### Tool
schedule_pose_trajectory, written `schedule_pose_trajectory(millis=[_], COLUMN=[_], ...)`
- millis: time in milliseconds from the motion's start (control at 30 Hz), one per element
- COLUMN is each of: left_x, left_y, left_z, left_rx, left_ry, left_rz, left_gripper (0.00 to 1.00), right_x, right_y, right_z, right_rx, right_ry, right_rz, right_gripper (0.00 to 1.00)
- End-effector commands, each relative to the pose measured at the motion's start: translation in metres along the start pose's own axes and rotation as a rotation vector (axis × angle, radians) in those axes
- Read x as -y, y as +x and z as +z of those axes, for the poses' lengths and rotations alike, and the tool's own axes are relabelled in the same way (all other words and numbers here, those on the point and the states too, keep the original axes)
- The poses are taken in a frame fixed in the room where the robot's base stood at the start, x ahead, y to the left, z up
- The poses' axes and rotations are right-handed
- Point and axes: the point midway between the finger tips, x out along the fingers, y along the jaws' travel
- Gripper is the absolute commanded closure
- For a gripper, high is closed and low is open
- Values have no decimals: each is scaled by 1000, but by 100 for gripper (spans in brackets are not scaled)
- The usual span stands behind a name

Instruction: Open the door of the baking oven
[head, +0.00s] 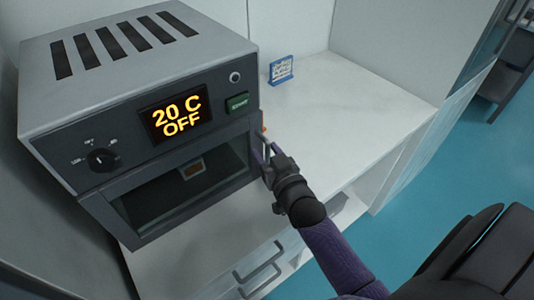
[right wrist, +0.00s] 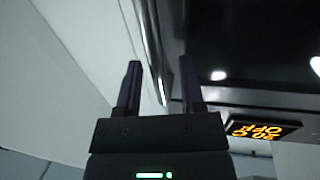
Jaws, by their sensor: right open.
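The baking oven (head: 140,85) is a grey box with a dark front, standing at the left in the head view. Its display (head: 178,113) reads 20 C OFF. The oven door (head: 150,226) has a dark window and looks shut. A slim upright handle (head: 266,146) is at the door's right edge, partly hidden by my gripper. My right gripper (head: 265,156) is open at this handle. In the right wrist view its two fingers (right wrist: 160,80) stand apart, with the bright handle bar (right wrist: 152,50) showing between them. Contact cannot be told. My left gripper is not in view.
The white counter (head: 355,105) right of the oven is mostly clear, with a small blue-and-white sign (head: 281,70) at the back. A drawer with a handle (head: 262,272) is below the counter's front edge. Teal floor (head: 440,165) is open at the right.

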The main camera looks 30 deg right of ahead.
Motion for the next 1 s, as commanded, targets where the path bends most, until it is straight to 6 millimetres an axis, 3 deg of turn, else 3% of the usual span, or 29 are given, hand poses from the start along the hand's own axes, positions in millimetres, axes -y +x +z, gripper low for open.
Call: schedule_pose_trajectory(millis=[200,433,1000], left_x=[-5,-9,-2], left_y=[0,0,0], left_z=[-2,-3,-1], left_rx=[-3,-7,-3], left_ry=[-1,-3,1], left_rz=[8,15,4], left_gripper=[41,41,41], right_x=[0,0,0], right_y=[0,0,0], right_z=[0,0,0], right_rx=[1,1,1], right_ry=[0,0,0], right_rz=[0,0,0], right_gripper=[50,99,100])
